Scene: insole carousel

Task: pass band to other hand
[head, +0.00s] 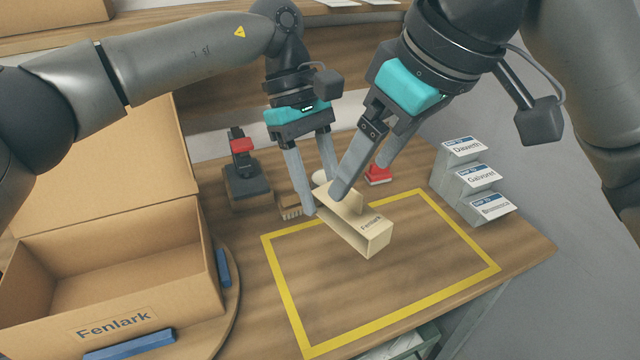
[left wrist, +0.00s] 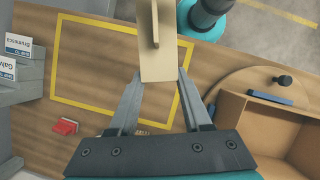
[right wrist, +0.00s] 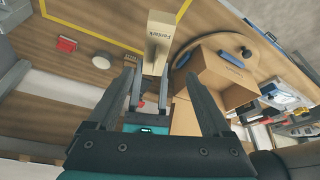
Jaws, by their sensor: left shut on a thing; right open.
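The band, a beige folded card sleeve marked Fenlark (head: 371,232), is held above the yellow-outlined area of the table. My left gripper (head: 322,196) is shut on its far left end; the band also shows between those fingers in the left wrist view (left wrist: 167,62). My right gripper (head: 358,182) is open, with one finger in front of the band's upper side in the head view. In the right wrist view the band (right wrist: 160,45) lies ahead, between the lines of the open fingers (right wrist: 160,78). Whether the right fingers touch it I cannot tell.
An open Fenlark box (head: 185,270) stands on a round wooden turntable (head: 232,290) at left, with blue bars on it. A stepped stand of labelled packs (head: 455,185) is at right. A black and red device (head: 242,165) and a red block (head: 378,178) stand behind. The yellow-outlined area is clear.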

